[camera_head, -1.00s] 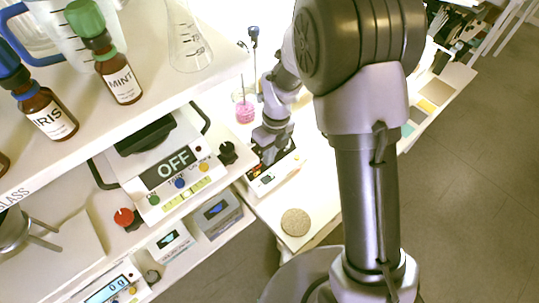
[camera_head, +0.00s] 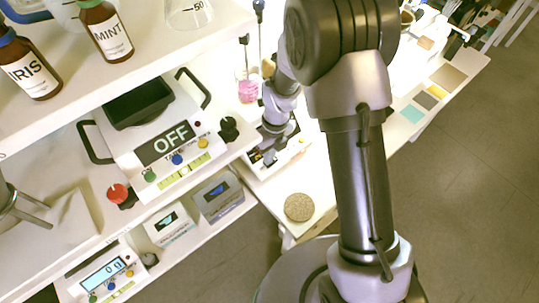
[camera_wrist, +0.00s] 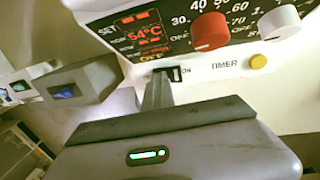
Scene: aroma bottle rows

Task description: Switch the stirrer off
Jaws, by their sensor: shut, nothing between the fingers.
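The stirrer (camera_head: 291,153) stands on the white bench in the head view, largely hidden behind my wrist. In the wrist view its panel (camera_wrist: 220,52) shows a red display (camera_wrist: 145,33) reading 54°C with OFF in yellow below. It has a red knob (camera_wrist: 210,31), a white knob (camera_wrist: 279,22) and a yellow button (camera_wrist: 258,62). A small black switch (camera_wrist: 173,74), marked ON at its right, sits on the lower edge. My gripper (camera_wrist: 158,82) is shut and empty, with its tip right at the switch. I cannot tell whether it touches. In the head view my gripper (camera_head: 264,156) is at the stirrer's front.
A shelf at the left holds a device reading OFF (camera_head: 170,138), with brown bottles marked MINT (camera_head: 105,32) and IRIS (camera_head: 32,75) above. A beaker with pink liquid (camera_head: 248,91) stands behind my wrist. A round cork mat (camera_head: 299,207) lies at the bench front.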

